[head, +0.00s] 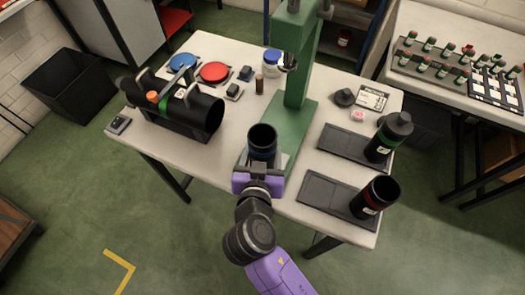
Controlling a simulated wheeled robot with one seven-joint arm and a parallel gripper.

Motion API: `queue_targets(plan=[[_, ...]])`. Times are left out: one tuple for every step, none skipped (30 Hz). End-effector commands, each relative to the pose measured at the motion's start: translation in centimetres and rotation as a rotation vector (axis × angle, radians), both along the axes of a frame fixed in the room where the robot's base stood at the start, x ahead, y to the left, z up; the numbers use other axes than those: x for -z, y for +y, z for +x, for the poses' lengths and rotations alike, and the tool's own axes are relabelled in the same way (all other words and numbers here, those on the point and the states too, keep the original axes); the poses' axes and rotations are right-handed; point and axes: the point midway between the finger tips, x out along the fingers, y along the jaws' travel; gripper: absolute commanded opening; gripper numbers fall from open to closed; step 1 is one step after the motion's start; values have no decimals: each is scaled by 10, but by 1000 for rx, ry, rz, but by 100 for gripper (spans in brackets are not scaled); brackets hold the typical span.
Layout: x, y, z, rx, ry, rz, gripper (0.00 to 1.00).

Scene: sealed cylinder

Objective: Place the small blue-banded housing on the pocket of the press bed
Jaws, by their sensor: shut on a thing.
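My gripper (259,170) is shut on the small blue-banded housing (262,137), an upright black open-topped cylinder with a thin blue band low on its side. The housing is at the front of the green press (297,75), over or on the near part of its bed (292,117). The pocket is not visible; the housing and gripper cover that part of the bed. I cannot tell whether the housing touches the bed.
A black cylinder (375,195) with a red band and one with a green band (388,138) stand on dark mats at the right. A large black tube (185,118) lies at the left. Red (214,72) and blue discs lie behind it.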

Motion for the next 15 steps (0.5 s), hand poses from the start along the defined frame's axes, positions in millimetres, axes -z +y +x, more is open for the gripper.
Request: queue_targets(plan=[[-1,0,0,-1,-3,1,0],[-1,0,0,-1,-3,1,0],[1,0,1,0,-3,1,0],[2,0,1,0,-3,1,0],[3,0,1,0,-3,1,0],[3,0,0,0,0,0,64],[3,0,0,0,0,0,70],[3,0,0,0,0,0,76],[3,0,0,0,0,0,82],[3,0,0,0,0,0,82],[3,0,0,0,0,0,82],[3,0,0,0,0,0,82],[3,0,0,0,0,0,82],[3,0,0,0,0,0,82],[3,0,0,0,0,0,82]])
